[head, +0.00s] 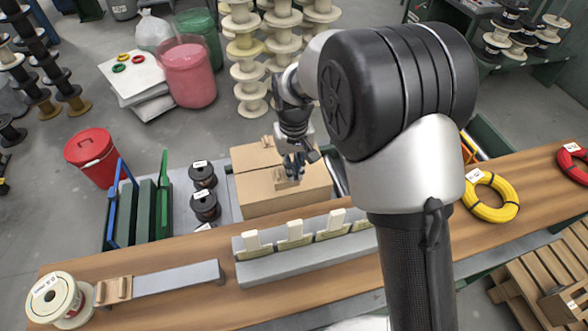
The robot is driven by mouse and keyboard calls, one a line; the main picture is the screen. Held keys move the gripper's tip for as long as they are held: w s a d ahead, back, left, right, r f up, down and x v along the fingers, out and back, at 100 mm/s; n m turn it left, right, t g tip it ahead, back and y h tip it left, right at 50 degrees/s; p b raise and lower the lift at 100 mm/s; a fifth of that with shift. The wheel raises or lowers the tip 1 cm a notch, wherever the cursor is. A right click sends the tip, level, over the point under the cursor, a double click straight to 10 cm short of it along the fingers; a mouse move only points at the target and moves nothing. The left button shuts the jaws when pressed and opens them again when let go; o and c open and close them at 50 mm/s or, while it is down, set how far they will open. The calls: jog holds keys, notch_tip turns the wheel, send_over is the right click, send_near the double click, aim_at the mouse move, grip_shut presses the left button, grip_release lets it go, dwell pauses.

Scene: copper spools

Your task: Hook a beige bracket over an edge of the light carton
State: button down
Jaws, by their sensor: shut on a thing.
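The light carton (258,203) is a closed tan box standing behind the wooden bench, near the picture's middle. My gripper (291,171) points down over the carton's top, towards its right half. It is shut on a beige bracket (287,183), which is low at the carton's top and partly hidden by the fingers. I cannot tell whether the bracket touches the carton. Another small beige piece (266,141) shows at the carton's far edge. Several pale beige brackets (252,241) sit along a grey rail (290,263) on the bench.
The wooden bench (200,253) runs across the front. A wire spool (56,299) and a grey bar (175,279) with a tan piece (113,290) lie at its left. Dark spools (205,205) stand left of the carton. A yellow coil (491,198) lies right of my arm.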

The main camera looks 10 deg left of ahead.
jog(key=b, duration=0.3)
send_over(294, 190)
jog(key=shift+w+f, duration=0.15)
jog(key=shift+f, duration=2)
jog(key=shift+s+d+f+b, duration=0.15)
jog(key=shift+s+f+b, duration=0.2)
jog(key=shift+f, duration=0.2)
jog(key=shift+s+d+f+b, duration=0.1)
jog(key=shift+s+f+b, duration=0.15)
jog(key=shift+f, duration=0.3)
jog(key=c, duration=2)
grip_release()
jog(key=shift+w, duration=0.1)
jog(key=o, duration=0.3)
jog(key=shift+w+a+f, duration=0.3)
jog(key=shift+w+f, duration=0.05)
jog(key=shift+w, duration=0.1)
notch_tip(294, 190, up, 11)
jog(key=shift+d+r, duration=0.1)
jog(key=shift+r, duration=0.65)
